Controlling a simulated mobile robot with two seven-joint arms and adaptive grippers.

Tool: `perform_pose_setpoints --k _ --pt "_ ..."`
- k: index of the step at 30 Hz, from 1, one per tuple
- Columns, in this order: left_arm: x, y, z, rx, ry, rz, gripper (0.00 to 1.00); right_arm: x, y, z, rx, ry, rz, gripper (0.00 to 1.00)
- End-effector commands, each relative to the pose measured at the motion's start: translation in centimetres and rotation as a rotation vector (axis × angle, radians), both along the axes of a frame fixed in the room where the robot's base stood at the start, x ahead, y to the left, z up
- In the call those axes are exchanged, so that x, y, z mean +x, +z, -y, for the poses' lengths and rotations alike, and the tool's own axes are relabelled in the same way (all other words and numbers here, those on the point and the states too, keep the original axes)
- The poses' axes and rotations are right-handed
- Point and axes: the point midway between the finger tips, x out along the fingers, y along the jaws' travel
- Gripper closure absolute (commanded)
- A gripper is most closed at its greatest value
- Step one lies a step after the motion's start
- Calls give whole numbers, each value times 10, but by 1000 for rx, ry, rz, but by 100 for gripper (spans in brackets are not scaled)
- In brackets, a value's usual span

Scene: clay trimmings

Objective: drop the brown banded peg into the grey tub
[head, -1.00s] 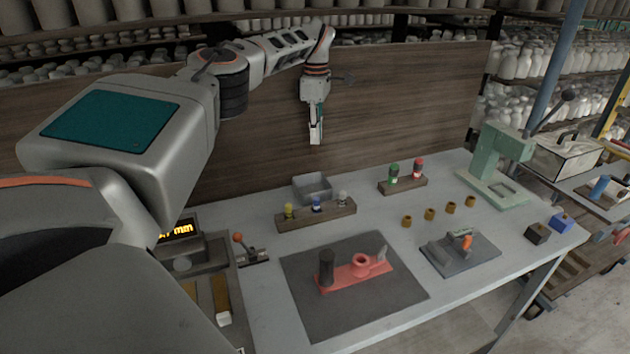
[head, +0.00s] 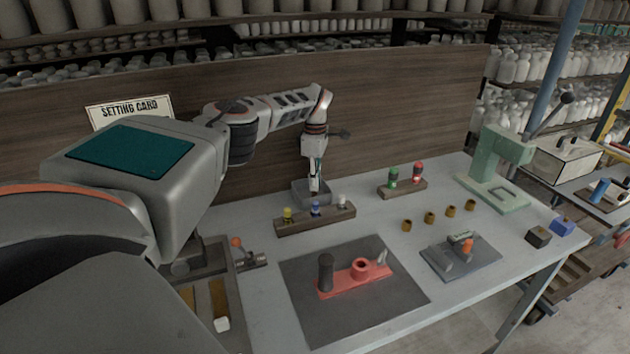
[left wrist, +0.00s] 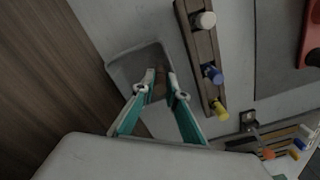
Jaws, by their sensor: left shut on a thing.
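My left gripper (head: 314,188) points straight down over the grey tub (head: 298,193), its fingertips at about rim height in the head view. In the left wrist view my left gripper (left wrist: 160,82) has its fingertips over the opening of the grey tub (left wrist: 125,70). It is shut on the brown banded peg (left wrist: 159,91), which shows only as a small dark brown patch between the fingers. The peg's bands cannot be made out, and the head view hides most of it. My right gripper is not in view.
A wooden rack (head: 290,225) with yellow, blue and white pegs stands just in front of the tub. A second rack (head: 411,189) with green and red pegs is to the right. A wooden backboard (head: 420,90) rises behind. A dark mat (head: 300,310) carries a red fixture.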

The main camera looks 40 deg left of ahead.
Motion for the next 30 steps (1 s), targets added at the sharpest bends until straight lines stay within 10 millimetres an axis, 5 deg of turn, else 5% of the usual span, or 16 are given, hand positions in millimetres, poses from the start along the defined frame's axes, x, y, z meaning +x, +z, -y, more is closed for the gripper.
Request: perform_pose_setpoints --k 23,24,25,30 --pt "1 -11 0 0 0 2 100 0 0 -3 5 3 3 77" --pt "0 -11 0 0 0 1 79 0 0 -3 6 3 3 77" --pt "0 -11 0 0 0 1 71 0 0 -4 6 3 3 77" --pt "0 -11 0 0 0 1 70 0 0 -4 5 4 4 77"
